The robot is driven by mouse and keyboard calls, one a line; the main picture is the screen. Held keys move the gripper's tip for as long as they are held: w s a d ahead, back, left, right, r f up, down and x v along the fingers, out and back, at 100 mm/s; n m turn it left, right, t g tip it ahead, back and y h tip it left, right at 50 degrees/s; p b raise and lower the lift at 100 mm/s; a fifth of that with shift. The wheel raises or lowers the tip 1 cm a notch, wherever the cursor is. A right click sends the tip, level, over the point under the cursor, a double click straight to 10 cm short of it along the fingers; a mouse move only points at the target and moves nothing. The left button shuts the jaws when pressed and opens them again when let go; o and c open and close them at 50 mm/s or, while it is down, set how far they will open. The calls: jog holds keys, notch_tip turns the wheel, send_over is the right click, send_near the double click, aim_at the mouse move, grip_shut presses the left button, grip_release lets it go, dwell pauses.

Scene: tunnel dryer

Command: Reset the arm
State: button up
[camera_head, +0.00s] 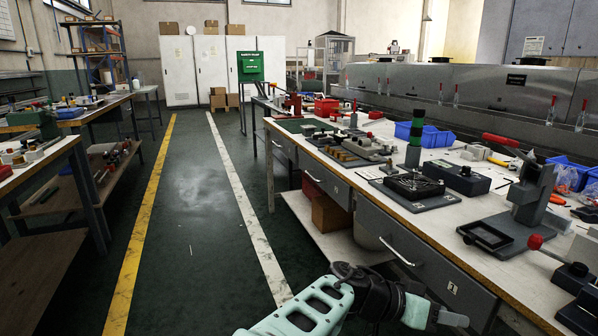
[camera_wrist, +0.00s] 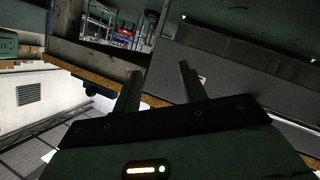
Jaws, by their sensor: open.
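My arm reaches in from the bottom of the head view, light green with black joints, low in front of the drawer side of the right workbench (camera_head: 352,180). The end of the arm is at the lower right there, and its fingertips cannot be made out. In the wrist view my gripper (camera_wrist: 160,82) shows two dark fingers standing apart, with nothing between them. The wrist view is tilted, and a grey panel (camera_wrist: 222,75) lies beyond the fingers.
Another bench (camera_head: 70,150) stands at the left. The floor aisle between the yellow line (camera_head: 140,230) and white line (camera_head: 245,205) is clear.

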jog(key=s+f+n+g+y, duration=0.4)
jog(key=s+f+y, duration=0.15)
jog(key=s, duration=0.35)
jog(key=s+a+r+n+y, duration=0.4)
jog(key=s+a+n+y, duration=0.25)
jog(key=a, duration=0.25)
jog(key=s+a+r+n+t+y+p, duration=0.1)
jog(key=r+n+p, duration=0.3)
jog(key=r+p, duration=0.7)
jog(key=s+a+r+n+t+y+p, duration=0.1)
jog(key=r+p, duration=1)
jog(key=r, duration=1.2)
jog(key=s+a+n+t, duration=0.1)
jog(key=a+n+t, duration=0.1)
jog(key=n, duration=0.1)
jog(key=shift+s+r+n+y+p, duration=0.15)
jog(key=shift+s+n+y+p, duration=0.1)
jog(key=shift+n+y+p, duration=0.1)
